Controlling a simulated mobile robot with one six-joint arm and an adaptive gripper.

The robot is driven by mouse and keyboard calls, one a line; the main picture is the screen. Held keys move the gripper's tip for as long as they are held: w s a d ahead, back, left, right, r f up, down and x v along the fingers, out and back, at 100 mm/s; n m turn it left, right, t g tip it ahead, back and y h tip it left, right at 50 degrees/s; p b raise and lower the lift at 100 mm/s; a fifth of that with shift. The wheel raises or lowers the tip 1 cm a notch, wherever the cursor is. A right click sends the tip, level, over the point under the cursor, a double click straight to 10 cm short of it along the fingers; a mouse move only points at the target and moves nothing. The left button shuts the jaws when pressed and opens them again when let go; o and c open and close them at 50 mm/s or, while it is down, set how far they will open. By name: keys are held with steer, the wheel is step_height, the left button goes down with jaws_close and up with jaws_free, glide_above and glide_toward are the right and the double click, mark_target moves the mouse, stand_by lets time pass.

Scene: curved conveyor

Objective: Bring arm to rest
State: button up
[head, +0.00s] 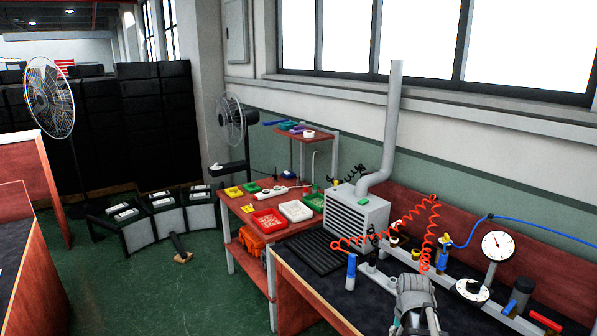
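A grey rounded machine part at the bottom edge, right of centre, looks like part of my arm, in front of the dark-topped workbench (318,283). I cannot make out any gripper fingers, so whether my gripper is open or shut, or holds anything, does not show. The curved conveyor (143,232) stands on the green floor at the left, with several small pale items on top, apart from the visible arm part.
The bench carries a grey vented box (352,222) with a pipe, a coiled red hose (385,232) and a dial gauge (497,246). A red table (238,203) holds coloured trays. A pedestal fan (50,98) stands left. Green floor (130,290) is mostly clear.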

steer(key=s+a+f+n, duration=0.1)
steer(key=s+a+n, duration=0.1)
steer(key=a, duration=0.3)
steer(key=s+a+n+b, duration=0.1)
steer(key=s+a+n, duration=0.2)
steer(key=a, duration=0.3)
steer(key=shift+s+a+f+n, duration=0.25)
steer(key=shift+a+f+n, duration=0.1)
steer(key=shift+n, duration=0.45)
steer(key=shift+d, duration=0.1)
